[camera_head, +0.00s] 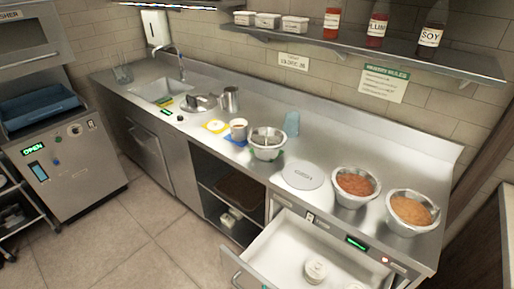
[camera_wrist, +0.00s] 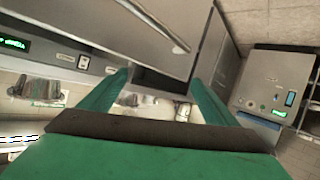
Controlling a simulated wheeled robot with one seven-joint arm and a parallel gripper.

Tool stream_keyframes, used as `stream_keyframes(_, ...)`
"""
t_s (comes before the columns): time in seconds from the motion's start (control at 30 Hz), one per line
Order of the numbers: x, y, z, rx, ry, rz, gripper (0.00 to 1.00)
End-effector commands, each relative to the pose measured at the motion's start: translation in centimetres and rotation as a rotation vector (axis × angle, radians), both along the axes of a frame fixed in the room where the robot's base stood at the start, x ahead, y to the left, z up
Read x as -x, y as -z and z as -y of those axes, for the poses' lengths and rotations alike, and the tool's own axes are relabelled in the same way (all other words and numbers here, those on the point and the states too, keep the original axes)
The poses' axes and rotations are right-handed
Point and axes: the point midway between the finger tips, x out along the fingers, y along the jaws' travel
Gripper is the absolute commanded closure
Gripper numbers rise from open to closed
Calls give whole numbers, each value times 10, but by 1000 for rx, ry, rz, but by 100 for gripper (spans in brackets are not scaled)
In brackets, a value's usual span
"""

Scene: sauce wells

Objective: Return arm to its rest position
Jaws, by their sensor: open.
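My gripper (camera_wrist: 160,88) shows only in the wrist view. Its two green fingers stand apart with nothing held between them. A dark opening and pale blurred items show beyond the gap. A cabinet front with a pale handle (camera_wrist: 158,28) fills the top of that view. No part of my arm shows in the head view, so its full pose is hidden.
In the head view a drawer (camera_head: 245,272) stands open at the counter's front, with small white containers inside. Metal bowls of red (camera_head: 355,185) and orange (camera_head: 410,210) food stand on the counter. A dishwasher (camera_head: 65,150) is at left. Floor (camera_head: 140,240) is clear.

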Motion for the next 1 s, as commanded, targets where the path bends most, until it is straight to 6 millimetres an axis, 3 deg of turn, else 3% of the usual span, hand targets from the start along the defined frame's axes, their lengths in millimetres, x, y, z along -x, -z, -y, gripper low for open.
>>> stream_keyframes(0.03,18,5,4,-7,-5,-4,18)
stream_keyframes(0.27,86,5,14,-58,-24,27,18)
stream_keyframes(0.6,180,-27,27,-142,19,93,18)
stream_keyframes(0.8,212,-49,33,-169,56,130,18)
stream_keyframes(1.0,220,-56,35,-176,70,143,18)
